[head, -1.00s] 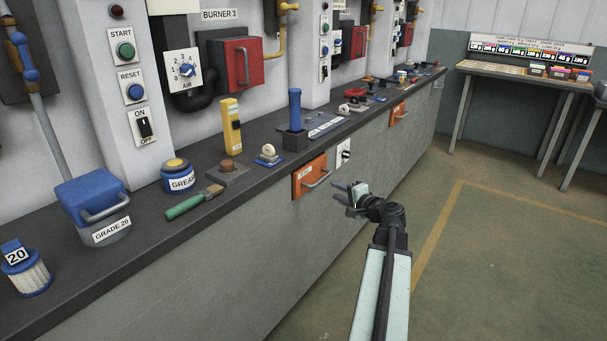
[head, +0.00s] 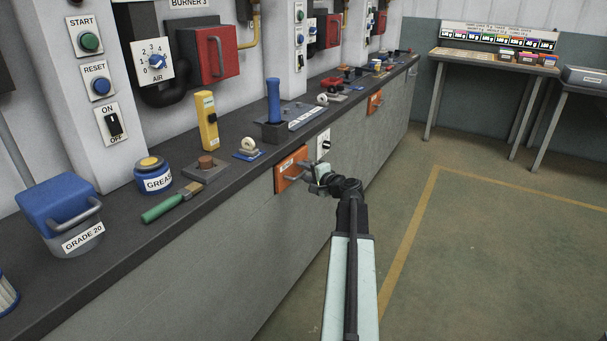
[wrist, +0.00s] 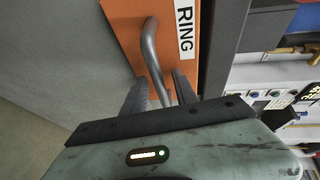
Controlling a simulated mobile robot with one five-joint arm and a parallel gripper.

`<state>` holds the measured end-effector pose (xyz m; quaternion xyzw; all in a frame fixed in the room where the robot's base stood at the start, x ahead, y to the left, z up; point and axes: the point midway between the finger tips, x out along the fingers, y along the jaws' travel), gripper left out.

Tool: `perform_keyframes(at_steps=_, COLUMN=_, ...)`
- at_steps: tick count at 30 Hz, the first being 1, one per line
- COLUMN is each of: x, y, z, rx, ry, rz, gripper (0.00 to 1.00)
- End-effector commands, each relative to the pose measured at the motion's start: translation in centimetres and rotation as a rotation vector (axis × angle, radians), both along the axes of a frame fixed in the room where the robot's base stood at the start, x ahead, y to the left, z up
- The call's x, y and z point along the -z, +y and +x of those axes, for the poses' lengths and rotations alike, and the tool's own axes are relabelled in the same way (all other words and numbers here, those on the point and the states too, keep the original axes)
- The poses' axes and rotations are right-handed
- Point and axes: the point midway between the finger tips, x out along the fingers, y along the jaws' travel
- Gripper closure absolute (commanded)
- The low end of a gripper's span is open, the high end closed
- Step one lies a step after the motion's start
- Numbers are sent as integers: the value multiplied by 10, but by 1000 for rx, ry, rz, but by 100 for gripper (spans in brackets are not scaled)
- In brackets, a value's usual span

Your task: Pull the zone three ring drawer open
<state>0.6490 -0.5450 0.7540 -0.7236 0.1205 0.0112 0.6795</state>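The orange drawer front (head: 287,163) is set in the grey bench face and looks shut. In the wrist view the orange front (wrist: 125,12) carries a white label reading "RING" (wrist: 185,30); the rest of the label is out of view. Its grey bar handle (wrist: 152,60) runs down between my two fingers. My gripper (head: 310,173) is at the drawer front in the head view. In the wrist view my gripper (wrist: 160,92) is open, with fingers on either side of the handle and gaps visible beside it.
A switch plate (head: 323,143) sits right of the drawer. Another orange drawer (head: 375,102) is farther along the bench. The dark worktop (head: 225,180) above holds a brush (head: 170,203), a grease pot (head: 153,176) and other items. The floor (head: 440,260) to the right is clear.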

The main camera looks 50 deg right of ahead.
Motion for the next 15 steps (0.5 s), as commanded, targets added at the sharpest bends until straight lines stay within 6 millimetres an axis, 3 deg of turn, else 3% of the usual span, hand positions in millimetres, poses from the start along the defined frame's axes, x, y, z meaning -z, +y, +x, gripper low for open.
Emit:
perform_keyframes(at_steps=5, x=0, y=1, z=1, rx=-1, ry=0, rz=0, gripper=66)
perform_keyframes(at_steps=9, x=0, y=1, z=1, rx=-1, ry=0, rz=0, gripper=99)
perform_keyframes(at_steps=15, x=0, y=1, z=1, rx=-2, ry=0, rz=0, gripper=100)
